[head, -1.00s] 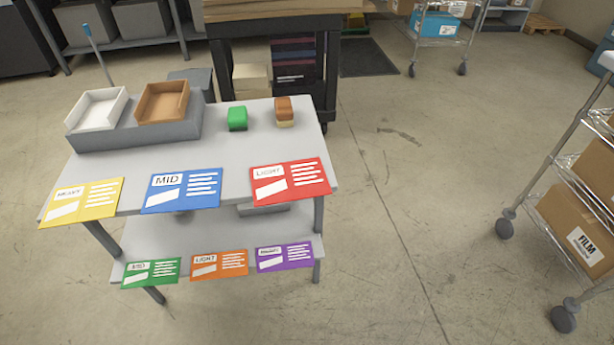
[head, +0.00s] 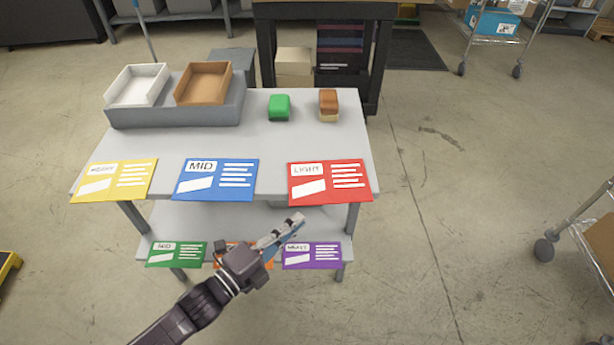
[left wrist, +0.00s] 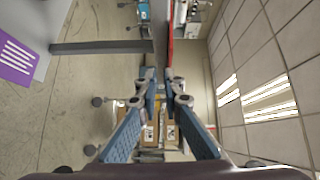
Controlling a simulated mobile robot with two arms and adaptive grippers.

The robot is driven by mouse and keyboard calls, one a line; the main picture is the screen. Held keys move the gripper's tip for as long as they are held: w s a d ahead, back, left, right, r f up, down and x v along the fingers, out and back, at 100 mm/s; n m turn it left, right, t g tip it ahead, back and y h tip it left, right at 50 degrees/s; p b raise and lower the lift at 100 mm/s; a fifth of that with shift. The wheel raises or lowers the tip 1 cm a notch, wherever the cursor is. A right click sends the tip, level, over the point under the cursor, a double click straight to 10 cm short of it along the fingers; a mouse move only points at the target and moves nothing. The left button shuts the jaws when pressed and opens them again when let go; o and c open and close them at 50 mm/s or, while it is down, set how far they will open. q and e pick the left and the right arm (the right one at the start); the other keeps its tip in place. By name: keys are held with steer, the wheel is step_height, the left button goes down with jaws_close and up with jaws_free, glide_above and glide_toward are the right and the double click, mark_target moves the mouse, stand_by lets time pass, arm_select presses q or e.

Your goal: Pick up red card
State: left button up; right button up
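The red card (head: 330,181) lies flat at the front right edge of the tabletop and appears to overhang it. It has a white label and white stripes. In the left wrist view, the red card (left wrist: 170,45) is a thin edge-on strip just beyond the fingertips. My left gripper (head: 294,221) is in front of the table, below the red card in the picture and apart from it. In the left wrist view, its fingers (left wrist: 161,75) are empty with a narrow gap between the tips. My right gripper is not in view.
A blue card (head: 215,179) and a yellow card (head: 114,180) lie along the same edge. The lower shelf holds green (head: 177,254), purple (head: 311,255) and orange cards, the orange mostly hidden by my gripper. Trays (head: 204,83) and two blocks stand behind.

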mark_target(321, 203)
arm_select(q)
steer(key=shift+m+h, duration=0.4)
steer(key=x, duration=0.2)
steer(key=r+p+x, duration=0.1)
steer(key=x, duration=0.4)
steer(key=shift+d+r, duration=0.2)
steer(key=shift+d, duration=0.45)
steer(key=shift+w+d+f, duration=0.1)
steer(key=shift+d, duration=0.05)
jaws_close()
